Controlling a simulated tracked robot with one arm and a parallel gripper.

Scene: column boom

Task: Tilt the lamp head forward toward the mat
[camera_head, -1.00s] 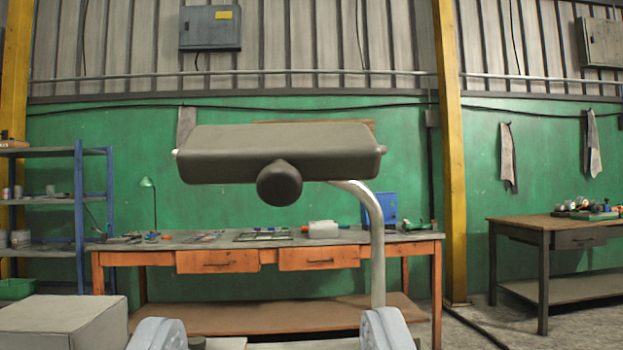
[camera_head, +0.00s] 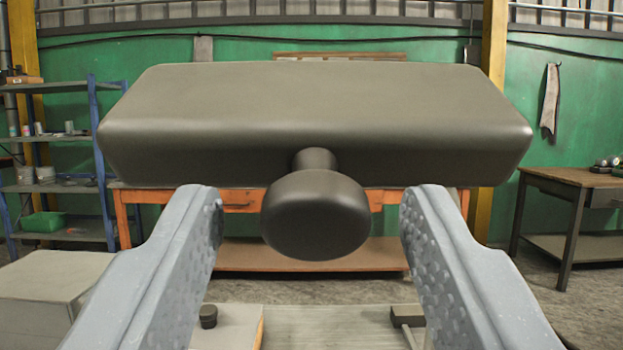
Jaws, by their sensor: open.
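The lamp head (camera_head: 312,110) is a wide dark grey box that fills the upper middle of the view. A round dark knob (camera_head: 316,218) on a short neck sticks out from its front toward me. My gripper (camera_head: 312,205) is open, with one grey finger on each side of the knob. There is a clear gap between each finger and the knob, and nothing is held. The curved lamp post is hidden behind the lamp head. I cannot make out the mat for certain.
A pale box (camera_head: 50,285) stands at the lower left. Behind are a blue shelf rack (camera_head: 100,150), an orange workbench (camera_head: 240,200) and a dark table (camera_head: 575,190) at the right.

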